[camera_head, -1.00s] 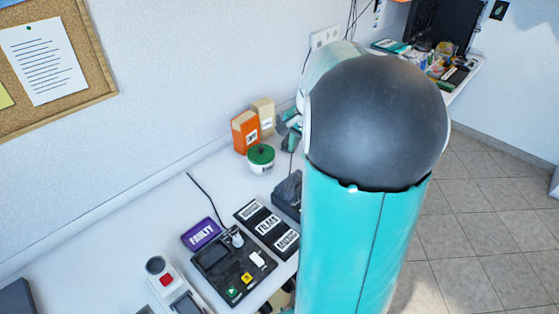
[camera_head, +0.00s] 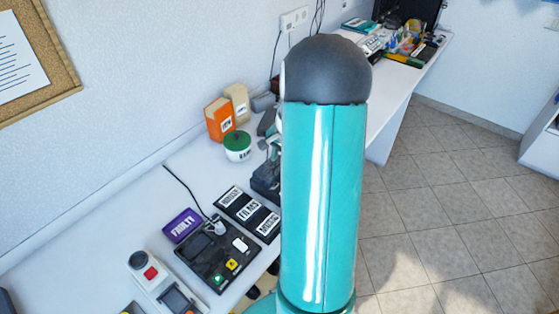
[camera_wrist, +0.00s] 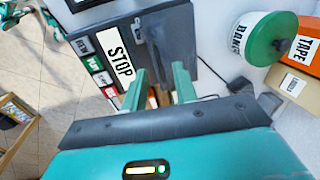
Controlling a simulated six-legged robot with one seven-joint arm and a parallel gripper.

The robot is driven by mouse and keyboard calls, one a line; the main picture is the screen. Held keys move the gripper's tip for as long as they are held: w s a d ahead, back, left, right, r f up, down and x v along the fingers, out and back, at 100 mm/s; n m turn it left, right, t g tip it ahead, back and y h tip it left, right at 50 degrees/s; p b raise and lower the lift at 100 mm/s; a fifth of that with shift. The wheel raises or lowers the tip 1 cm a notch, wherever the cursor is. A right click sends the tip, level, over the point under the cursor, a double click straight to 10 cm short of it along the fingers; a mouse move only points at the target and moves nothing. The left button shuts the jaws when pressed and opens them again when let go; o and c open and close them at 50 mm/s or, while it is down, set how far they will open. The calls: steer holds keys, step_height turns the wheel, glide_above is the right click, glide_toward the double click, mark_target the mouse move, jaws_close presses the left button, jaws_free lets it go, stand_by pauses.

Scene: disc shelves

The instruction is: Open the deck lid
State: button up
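The deck is a dark grey box (camera_wrist: 180,35) with labelled keys in the wrist view. A large white STOP label (camera_wrist: 115,53) faces me, with smaller coloured keys (camera_wrist: 95,65) to its left. I cannot tell clearly which panel is the lid. My gripper (camera_wrist: 158,78) has two green fingers spread apart, open, in front of the deck near the STOP label. I see nothing held; whether the fingers touch the deck is unclear. In the head view a dark part of the deck (camera_head: 265,180) shows beside my teal arm, which hides the rest.
A white pot with a green lid (camera_head: 238,145), an orange box (camera_head: 219,120) and a beige box (camera_head: 238,103) stand behind. A labelled black tray (camera_head: 248,213), a purple FAULTY sign (camera_head: 182,226) and a black device (camera_head: 218,255) lie left. Open floor (camera_head: 450,200) is right.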

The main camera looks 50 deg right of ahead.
steer(key=shift+w+f, duration=0.1)
steer(key=shift+f, duration=0.55)
jaws_close()
